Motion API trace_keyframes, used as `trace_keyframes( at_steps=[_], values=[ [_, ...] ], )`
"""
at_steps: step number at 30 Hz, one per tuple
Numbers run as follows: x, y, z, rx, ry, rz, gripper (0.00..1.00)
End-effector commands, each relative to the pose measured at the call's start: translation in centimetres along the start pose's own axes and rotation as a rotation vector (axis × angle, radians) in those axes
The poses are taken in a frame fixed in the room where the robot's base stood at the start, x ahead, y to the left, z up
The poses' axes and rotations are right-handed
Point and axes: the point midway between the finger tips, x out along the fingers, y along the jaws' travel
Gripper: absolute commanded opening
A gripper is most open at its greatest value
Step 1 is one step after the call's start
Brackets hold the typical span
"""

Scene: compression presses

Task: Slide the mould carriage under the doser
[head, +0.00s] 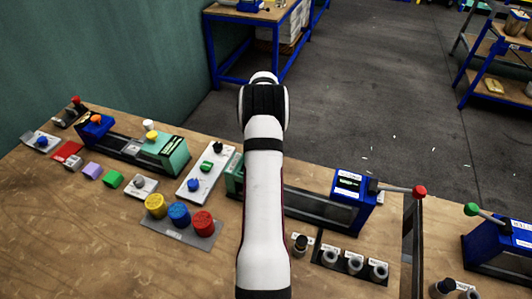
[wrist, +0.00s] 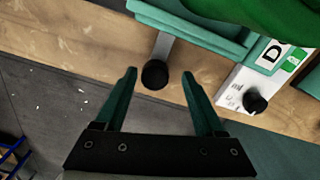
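In the wrist view, my gripper (wrist: 158,73) has its two teal fingers apart. A black round knob (wrist: 155,74) on a short grey bar (wrist: 163,45) shows between the fingertips, with no visible contact on either side. The bar joins a teal block (wrist: 195,25), which looks like the mould carriage. A green body (wrist: 255,12) with a partly cut-off label starting with "D" is at the upper right, perhaps the doser. In the head view, my arm hides my gripper and the middle of the press; a teal block (head: 235,175) shows left of the arm.
A white panel (head: 205,172) with knobs stands left of the press. A blue block (head: 353,187) with a red-tipped lever (head: 419,191) stands right. Yellow, blue and red pots (head: 203,223) sit nearer. The wooden table edge (wrist: 60,55) borders open floor.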

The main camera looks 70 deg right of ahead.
Motion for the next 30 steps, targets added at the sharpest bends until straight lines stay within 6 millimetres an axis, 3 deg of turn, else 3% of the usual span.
trace_keyframes(
  at_steps=[6,10,21,25,30],
  values=[
    [0.0,0.1,0.1,0.002,-0.002,0.001,0.71],
    [-1.4,0.2,0.0,0.001,0.0,0.002,0.71],
    [-12.3,0.1,-0.1,0.001,0.002,0.001,0.71],
    [-14.8,0.1,0.0,0.001,0.001,0.0,0.71],
    [-15.8,0.1,0.0,0.0,-0.001,0.001,0.71]
  ],
)
